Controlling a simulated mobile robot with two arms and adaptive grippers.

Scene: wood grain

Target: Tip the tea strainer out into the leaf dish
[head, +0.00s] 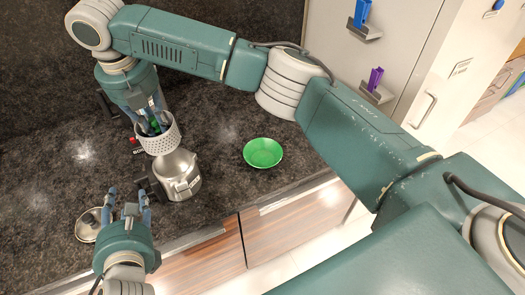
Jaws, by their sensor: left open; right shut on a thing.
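My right gripper (150,122) is shut on the tea strainer (161,142), a pale perforated basket. The strainer is close above the metal teapot (182,184), at its far left side in the picture; I cannot tell whether they touch. The strainer's contents are mostly hidden by the fingers. The leaf dish (263,153), a shallow green dish, sits on the counter to the right of the teapot. My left gripper (128,197) is open and empty, left of the teapot near its dark handle.
A round metal lid (86,229) lies on the dark speckled counter (215,125), left of my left gripper. Dark items stand partly hidden behind the strainer. The counter around the dish is clear. The counter's front edge runs just below the teapot and dish. A grey cabinet (405,45) stands at the right.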

